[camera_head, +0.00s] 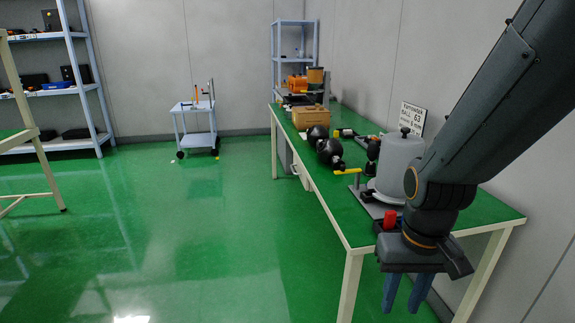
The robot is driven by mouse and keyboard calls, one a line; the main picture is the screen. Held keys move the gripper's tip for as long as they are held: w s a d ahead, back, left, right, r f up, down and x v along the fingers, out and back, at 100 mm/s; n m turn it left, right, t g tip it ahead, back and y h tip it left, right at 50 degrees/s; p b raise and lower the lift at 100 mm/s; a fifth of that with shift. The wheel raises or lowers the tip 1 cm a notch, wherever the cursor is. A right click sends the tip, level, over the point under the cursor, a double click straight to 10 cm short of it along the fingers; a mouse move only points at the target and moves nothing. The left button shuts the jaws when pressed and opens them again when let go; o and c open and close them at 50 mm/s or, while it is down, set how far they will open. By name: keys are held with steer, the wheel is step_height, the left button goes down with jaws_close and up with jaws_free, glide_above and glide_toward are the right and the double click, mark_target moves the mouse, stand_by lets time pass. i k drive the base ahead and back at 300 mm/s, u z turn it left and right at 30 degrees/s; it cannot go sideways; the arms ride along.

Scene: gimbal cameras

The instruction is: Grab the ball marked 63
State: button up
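I cannot make out a ball with the number 63 on it. My gripper (403,296) points down in front of the table's near end, at lower right. Its two blue fingers are apart with nothing visible between them. My arm hides part of the table's right side.
The long table (350,215) also bears dark rounded objects (330,149), a yellow handle (347,171), a red item (390,219) and a brown case (310,117). A white cart (196,108) and shelves (88,80) stand farther back. The green floor is mostly clear.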

mark_target(329, 151)
steer(key=u, duration=1.1)
steer(key=i, duration=1.8)
steer(key=z, duration=0.8)
steer(key=i, duration=1.3)
steer(key=z, duration=0.6)
